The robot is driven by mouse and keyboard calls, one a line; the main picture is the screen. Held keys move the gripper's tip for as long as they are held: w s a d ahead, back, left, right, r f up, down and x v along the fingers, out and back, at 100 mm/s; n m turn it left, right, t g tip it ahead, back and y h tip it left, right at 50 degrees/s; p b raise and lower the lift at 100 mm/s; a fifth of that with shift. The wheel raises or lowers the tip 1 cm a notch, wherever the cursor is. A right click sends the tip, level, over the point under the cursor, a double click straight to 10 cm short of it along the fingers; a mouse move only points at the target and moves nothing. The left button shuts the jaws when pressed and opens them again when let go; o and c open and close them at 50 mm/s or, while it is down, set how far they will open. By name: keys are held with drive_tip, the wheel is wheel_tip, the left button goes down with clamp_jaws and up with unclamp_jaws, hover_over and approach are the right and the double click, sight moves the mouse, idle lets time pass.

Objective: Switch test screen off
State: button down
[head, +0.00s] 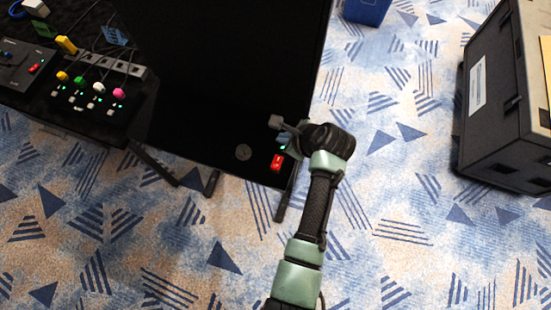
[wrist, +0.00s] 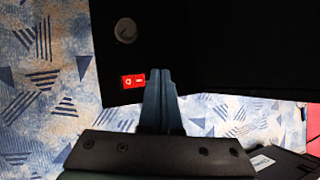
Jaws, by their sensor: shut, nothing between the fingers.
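The test screen (head: 215,85) is a large black panel with a dark face in the head view. It fills much of the upper part of the wrist view (wrist: 230,45). A red rocker switch (head: 277,162) sits at its lower right corner; it also shows in the wrist view (wrist: 133,81), with white marks on it. A round grey knob (head: 243,152) is beside the switch. My gripper (head: 283,128) is at the panel's lower right, just above the switch in the head view. In the wrist view its shut, empty fingertips (wrist: 160,75) are just right of the switch. I cannot tell whether they touch the panel.
A large dark case (head: 500,110) stands at the right. Patterned carpet (head: 400,200) is open between case and screen.

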drive_tip(key=shift+f, duration=0.2)
drive_tip(key=b, duration=0.7)
hover_over(279, 166)
drive_tip(key=f, duration=0.6)
drive_tip(key=shift+w+d+f, duration=0.1)
drive_tip(key=shift+w+f, duration=0.15)
drive_tip(key=shift+w, duration=0.05)
drive_tip(key=shift+s+f, duration=0.3)
drive_tip(key=shift+f, duration=0.5)
drive_tip(key=shift+f, duration=0.1)
idle(0.5)
drive_tip(key=shift+s+f, duration=0.1)
drive_tip(key=shift+f, duration=0.2)
drive_tip(key=shift+s+f, duration=0.15)
drive_tip(key=shift+f, duration=0.2)
idle(0.6)
drive_tip(key=shift+w+r+p, duration=0.25)
drive_tip(key=shift+r+p, duration=0.55)
drive_tip(key=shift+p, duration=0.05)
drive_tip(key=shift+r, duration=0.1)
